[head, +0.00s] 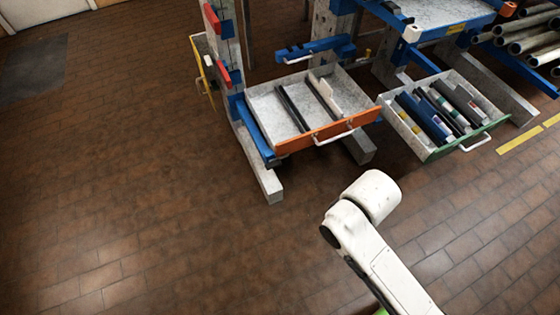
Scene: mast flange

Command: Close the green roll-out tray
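The green roll-out tray (431,155) is at the right of the head view, pulled out from the blue and grey rack. Its front edge is green, its inside is grey, and it has a white handle (476,143) on the front. Several dark, blue and white long items lie in it. My white arm reaches up from the bottom right, in front of the trays and apart from them. My gripper cannot be made out in this view.
An orange-fronted tray (299,144) with a white handle is also pulled out, left of the green one. A rack foot (268,188) reaches onto the floor. Pipes (525,38) lie at the upper right. Brick-patterned floor (120,180) is clear at left and in front.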

